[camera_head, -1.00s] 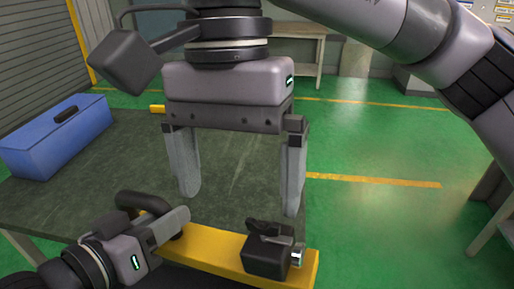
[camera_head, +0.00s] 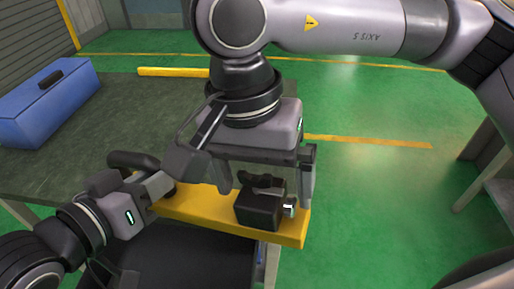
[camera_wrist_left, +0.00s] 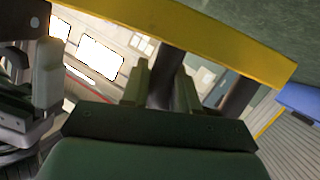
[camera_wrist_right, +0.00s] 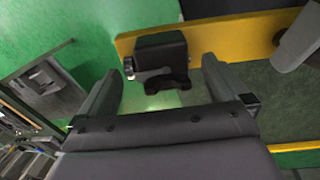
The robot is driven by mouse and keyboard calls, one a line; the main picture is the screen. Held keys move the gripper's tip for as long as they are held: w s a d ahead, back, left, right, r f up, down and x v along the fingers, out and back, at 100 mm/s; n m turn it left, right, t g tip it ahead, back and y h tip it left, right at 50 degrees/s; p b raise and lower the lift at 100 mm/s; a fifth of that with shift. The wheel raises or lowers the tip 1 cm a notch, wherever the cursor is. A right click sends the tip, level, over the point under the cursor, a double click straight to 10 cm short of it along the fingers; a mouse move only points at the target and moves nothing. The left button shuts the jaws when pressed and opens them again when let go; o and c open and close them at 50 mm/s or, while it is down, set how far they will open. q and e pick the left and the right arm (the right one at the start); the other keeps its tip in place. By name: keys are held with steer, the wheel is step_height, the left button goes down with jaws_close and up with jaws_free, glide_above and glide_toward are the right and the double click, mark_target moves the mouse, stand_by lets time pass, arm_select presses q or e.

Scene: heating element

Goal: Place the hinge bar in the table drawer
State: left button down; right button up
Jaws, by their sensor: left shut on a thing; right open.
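A yellow drawer front (camera_head: 205,209) runs along the near edge of the table. A black block (camera_head: 258,210) with a silver knob sits on its right end. My right gripper (camera_head: 265,190) is open, its fingers close to the block, not visibly gripping it. The block also shows just beyond the fingers in the right wrist view (camera_wrist_right: 160,52). My left gripper (camera_head: 165,188) is shut on the black curved handle (camera_head: 135,160). The drawer's inside is not visible.
A blue toolbox (camera_head: 45,105) stands at the table's left. The dark table top (camera_head: 130,110) between is clear. Green floor (camera_head: 370,190) lies open to the right, with another table (camera_head: 490,190) at the right edge.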

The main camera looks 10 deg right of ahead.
arm_select(q)
steer(key=shift+r, duration=0.15)
arm_select(e)
steer(key=shift+s+d+f, duration=0.1)
steer(key=shift+f, duration=0.45)
arm_select(q)
steer(key=shift+d, duration=0.1)
arm_select(e)
steer(key=c, duration=1.8)
arm_select(q)
steer(key=c, duration=1.1)
jaws_free()
arm_select(e)
steer(key=shift+r, duration=0.15)
arm_select(q)
steer(key=o, duration=0.3)
